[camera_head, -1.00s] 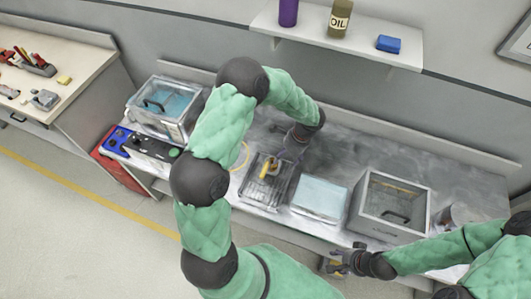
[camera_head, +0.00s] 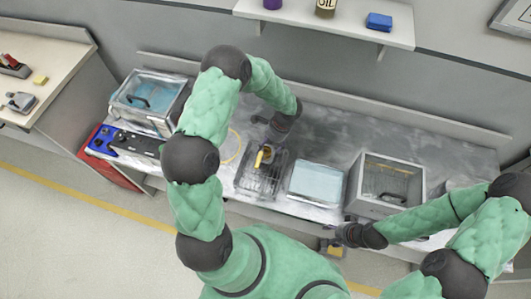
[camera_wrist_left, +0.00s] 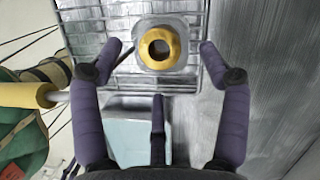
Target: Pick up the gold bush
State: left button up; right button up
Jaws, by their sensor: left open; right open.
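The gold bush (camera_wrist_left: 159,48) is a ring with a dark hole in its middle, seen from above in the left wrist view. It sits on a pale square-looking holder over a wire basket (camera_wrist_left: 188,76). In the head view the gold bush (camera_head: 265,156) shows in the basket (camera_head: 259,183), partly hidden by my left gripper (camera_head: 268,146). My left gripper is open and empty above the basket, with one finger on each side of the bush in the wrist view and gaps between. My right gripper (camera_head: 337,237) is open at the bench's front edge.
On the bench (camera_head: 334,124) stand a clear-lidded bin with blue inside (camera_head: 150,100), a control panel (camera_head: 135,144), a pale blue-topped box (camera_head: 316,183) and a glass-topped box (camera_head: 386,182). A shelf (camera_head: 330,25) hangs behind. The bench behind the boxes is clear.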

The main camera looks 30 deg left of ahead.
aim_at(266, 151)
pick_arm(q)
jog(key=x, duration=0.4)
jog(key=shift+d+f, duration=0.15)
jog(key=shift+f, duration=0.15)
jog(key=shift+s, duration=0.1)
grip_shut()
jog(key=shift+r, duration=0.1)
